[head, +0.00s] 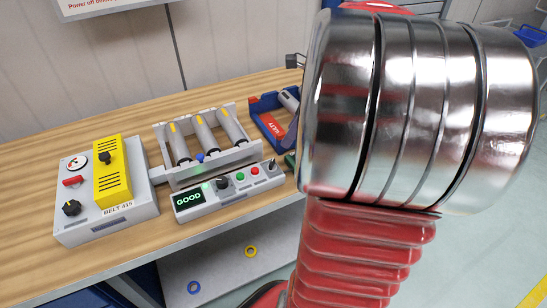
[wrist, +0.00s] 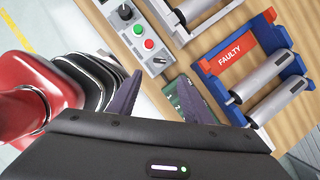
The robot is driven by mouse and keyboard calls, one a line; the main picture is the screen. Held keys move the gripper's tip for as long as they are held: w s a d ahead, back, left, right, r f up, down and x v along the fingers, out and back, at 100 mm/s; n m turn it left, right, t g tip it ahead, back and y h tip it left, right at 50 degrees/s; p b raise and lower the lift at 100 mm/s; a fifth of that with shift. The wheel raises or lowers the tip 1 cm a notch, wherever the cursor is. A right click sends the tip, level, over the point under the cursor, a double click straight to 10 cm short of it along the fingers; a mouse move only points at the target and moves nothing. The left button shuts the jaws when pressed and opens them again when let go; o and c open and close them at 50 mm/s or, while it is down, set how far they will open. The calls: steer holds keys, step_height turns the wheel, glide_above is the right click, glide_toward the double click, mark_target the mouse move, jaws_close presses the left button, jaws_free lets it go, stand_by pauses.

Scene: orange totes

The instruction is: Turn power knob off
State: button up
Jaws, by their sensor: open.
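A grey control box (head: 110,222) labelled BELT 415 stands at the left of the wooden bench in the head view. It carries a black knob (head: 72,208) at its front left, a red switch (head: 73,181), a gauge and a yellow block (head: 113,180) with another black knob (head: 105,158). Which knob is the power knob cannot be read. A grey panel with a GOOD display (head: 188,199) has its own black knob (head: 222,183), also in the wrist view (wrist: 124,12). My gripper (wrist: 160,90) is open and empty, near a green circuit board (wrist: 190,97).
A rack with several rollers (head: 205,140) stands behind the GOOD panel. A blue-and-red FAULTY tray (wrist: 231,55) holds grey cylinders. My arm hides the right of the bench in the head view. Blue and yellow rings lie on the shelf below. Bench behind the control box is clear.

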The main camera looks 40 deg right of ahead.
mark_target(272, 161)
steer(key=x, duration=1.3)
steer(key=shift+c, duration=0.3)
steer(key=c, duration=1)
